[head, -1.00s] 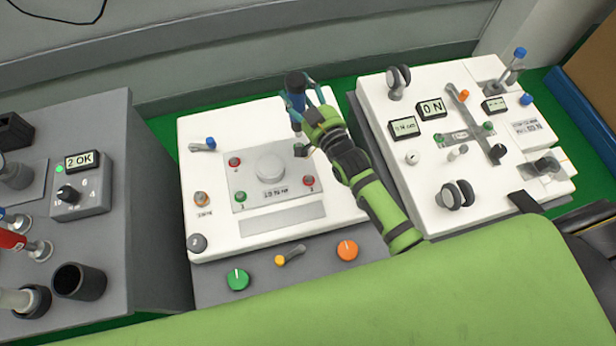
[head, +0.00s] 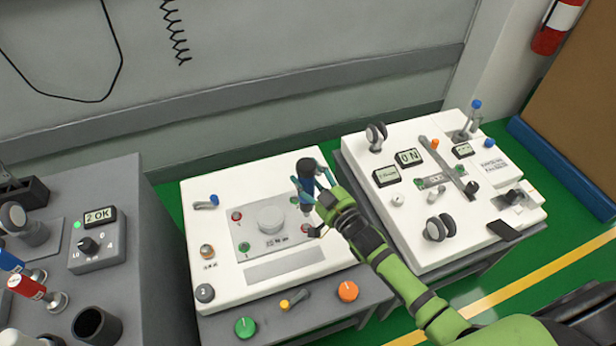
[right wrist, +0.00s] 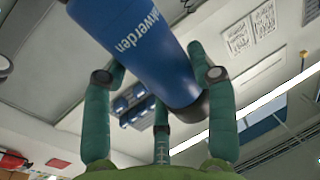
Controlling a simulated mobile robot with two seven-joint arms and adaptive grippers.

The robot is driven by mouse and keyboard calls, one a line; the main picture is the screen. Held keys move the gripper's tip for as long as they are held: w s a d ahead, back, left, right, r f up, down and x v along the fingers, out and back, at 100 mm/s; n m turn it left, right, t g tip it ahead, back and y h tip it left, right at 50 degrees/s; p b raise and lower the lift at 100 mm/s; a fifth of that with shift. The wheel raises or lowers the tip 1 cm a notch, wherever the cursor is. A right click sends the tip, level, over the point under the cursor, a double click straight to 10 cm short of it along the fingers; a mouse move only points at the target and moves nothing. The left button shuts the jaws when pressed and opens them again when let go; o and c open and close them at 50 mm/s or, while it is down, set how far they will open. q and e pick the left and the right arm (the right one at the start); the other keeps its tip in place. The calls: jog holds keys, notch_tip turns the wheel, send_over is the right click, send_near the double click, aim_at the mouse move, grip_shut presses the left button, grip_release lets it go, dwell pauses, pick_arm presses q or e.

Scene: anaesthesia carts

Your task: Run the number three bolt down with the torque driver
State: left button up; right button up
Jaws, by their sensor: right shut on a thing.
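The torque driver (head: 306,183) is a blue cylinder with a dark cap, held upright over the right side of the grey bolt plate on the middle white panel (head: 222,270). My right gripper (head: 312,200) is shut on it; the right wrist view shows teal fingers around the blue body (right wrist: 145,45). The driver's tip is close to the plate's right edge; whether it touches a bolt cannot be told. Bolt heads show on the plate: red upper left (head: 237,215), green lower left (head: 244,246), red lower right (head: 305,228). The fourth corner is hidden. My left gripper is out of view.
A grey box on the left cart displays "2 OK" (head: 98,215) with a green light. Red (head: 27,286) and blue tools and a dark cup (head: 95,326) stand there. Knobs (head: 347,291) line the middle cart's front. The right white panel (head: 410,255) carries dials and displays.

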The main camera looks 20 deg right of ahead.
aim_at(313, 196)
jog(key=shift+r, duration=0.2)
notch_tip(313, 196, down, 2)
jog(key=shift+f+b, duration=0.2)
jog(key=shift+b, duration=0.7)
jog(key=shift+f+b, duration=0.3)
jog(key=shift+f, duration=0.1)
jog(key=shift+f+b, duration=0.65)
jog(key=shift+f, duration=0.15)
jog(key=shift+f+b, duration=0.3)
jog(key=shift+f, duration=0.15)
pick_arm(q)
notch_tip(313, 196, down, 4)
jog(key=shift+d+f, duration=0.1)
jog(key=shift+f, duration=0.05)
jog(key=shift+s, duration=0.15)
